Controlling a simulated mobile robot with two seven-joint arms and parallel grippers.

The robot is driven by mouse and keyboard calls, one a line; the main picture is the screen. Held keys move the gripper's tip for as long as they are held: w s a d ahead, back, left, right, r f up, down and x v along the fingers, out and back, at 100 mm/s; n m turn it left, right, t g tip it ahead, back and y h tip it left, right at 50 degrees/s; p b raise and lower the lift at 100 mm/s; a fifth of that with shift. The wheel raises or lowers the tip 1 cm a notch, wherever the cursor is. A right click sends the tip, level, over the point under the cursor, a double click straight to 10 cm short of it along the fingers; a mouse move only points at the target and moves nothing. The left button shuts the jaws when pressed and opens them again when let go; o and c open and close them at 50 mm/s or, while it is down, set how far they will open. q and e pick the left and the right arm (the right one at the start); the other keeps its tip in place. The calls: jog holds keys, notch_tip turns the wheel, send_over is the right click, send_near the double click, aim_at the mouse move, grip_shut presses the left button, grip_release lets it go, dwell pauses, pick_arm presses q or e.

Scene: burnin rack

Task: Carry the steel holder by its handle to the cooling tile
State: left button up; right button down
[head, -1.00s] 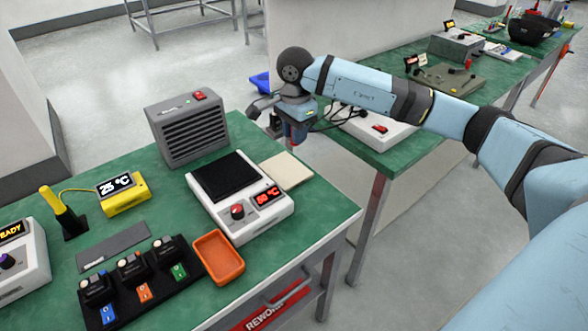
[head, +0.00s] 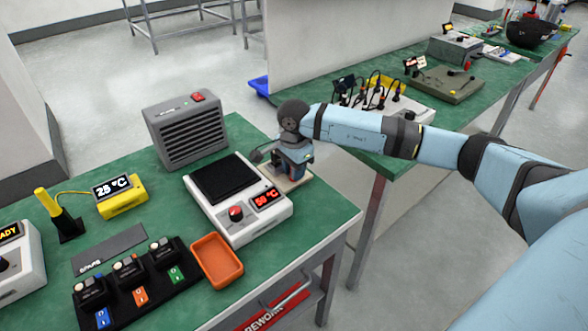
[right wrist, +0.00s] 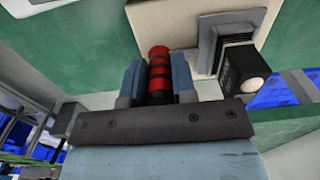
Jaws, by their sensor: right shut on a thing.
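My right gripper (head: 296,168) is shut on the red and black banded handle (right wrist: 158,72) of the steel holder. In the right wrist view the grey steel holder (right wrist: 222,32) shows beyond the fingers, with a dark, pale-topped block beside it. The beige cooling tile (right wrist: 160,24) is behind and under it. In the head view my gripper is over the cooling tile (head: 288,187) and covers most of it and the holder. I cannot tell whether the holder touches the tile. My left gripper is not in view.
A white hot plate (head: 262,222) reading 50 °C stands just left of the tile. A grey louvred unit (head: 187,130) is behind it, an orange tray (head: 216,262) in front. Past the gap on the right, another bench holds a white box with several cabled plugs (head: 408,108).

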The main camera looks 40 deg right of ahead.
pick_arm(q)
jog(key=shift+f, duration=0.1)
pick_arm(e)
jog(key=shift+f, duration=0.15)
jog(key=c, duration=0.9)
grip_release()
jog(key=shift+r, duration=0.25)
notch_tip(320, 180, up, 11)
jog(key=shift+r+p, duration=0.15)
jog(key=shift+p, duration=0.45)
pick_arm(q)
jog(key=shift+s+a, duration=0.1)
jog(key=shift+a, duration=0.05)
pick_arm(e)
jog(key=shift+r, duration=0.3)
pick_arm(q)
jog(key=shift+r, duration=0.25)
pick_arm(e)
jog(key=shift+s+f, duration=0.1)
